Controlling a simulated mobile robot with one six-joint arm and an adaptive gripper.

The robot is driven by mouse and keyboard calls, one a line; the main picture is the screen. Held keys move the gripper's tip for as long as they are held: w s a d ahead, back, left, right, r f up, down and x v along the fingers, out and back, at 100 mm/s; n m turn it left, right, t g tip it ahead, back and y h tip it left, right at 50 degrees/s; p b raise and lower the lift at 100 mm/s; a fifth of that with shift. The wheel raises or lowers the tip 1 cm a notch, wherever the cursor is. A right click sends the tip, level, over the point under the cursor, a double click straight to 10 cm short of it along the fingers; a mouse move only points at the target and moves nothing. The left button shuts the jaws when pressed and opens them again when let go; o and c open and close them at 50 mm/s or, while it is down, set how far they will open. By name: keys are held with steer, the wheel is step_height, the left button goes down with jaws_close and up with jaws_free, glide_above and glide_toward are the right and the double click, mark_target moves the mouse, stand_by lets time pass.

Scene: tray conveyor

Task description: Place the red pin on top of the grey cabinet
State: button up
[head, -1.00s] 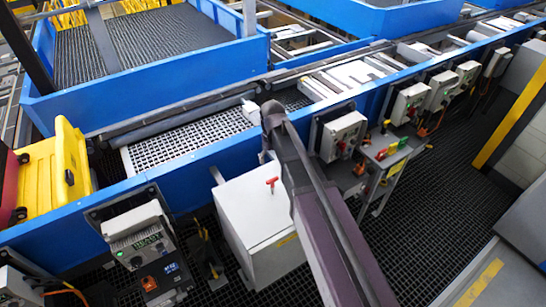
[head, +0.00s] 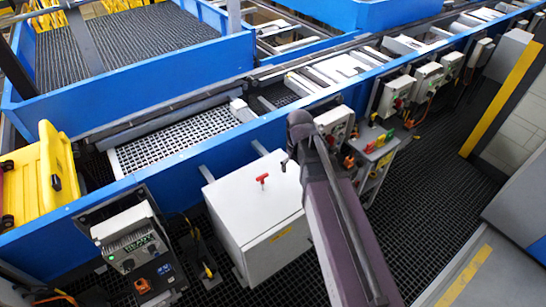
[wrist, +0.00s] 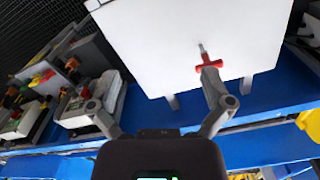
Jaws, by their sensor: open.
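The red pin (head: 262,180) rests on the white top of the grey cabinet (head: 268,250), near the middle of that top. In the wrist view the pin (wrist: 208,63) shows a red T-shaped handle and a short metal shaft. The cabinet top (wrist: 150,45) fills the upper middle of that view. My gripper (wrist: 162,95) is open with nothing between its fingers. The pin is just beyond the right finger; I cannot tell whether they touch. In the head view my own arm hides most of the gripper, right of the pin.
The blue conveyor side (head: 180,170) runs behind the cabinet. A control box (head: 132,238) stands to the left. A small grey stand (head: 375,150) with coloured items is to the right, beside more control boxes (head: 395,92). The dark grating floor is clear at the right.

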steer(key=s+d+m, duration=0.3)
steer(key=s+d, duration=0.4)
steer(key=d, duration=0.1)
steer(key=shift+s+d, duration=0.15)
stand_by(1.6)
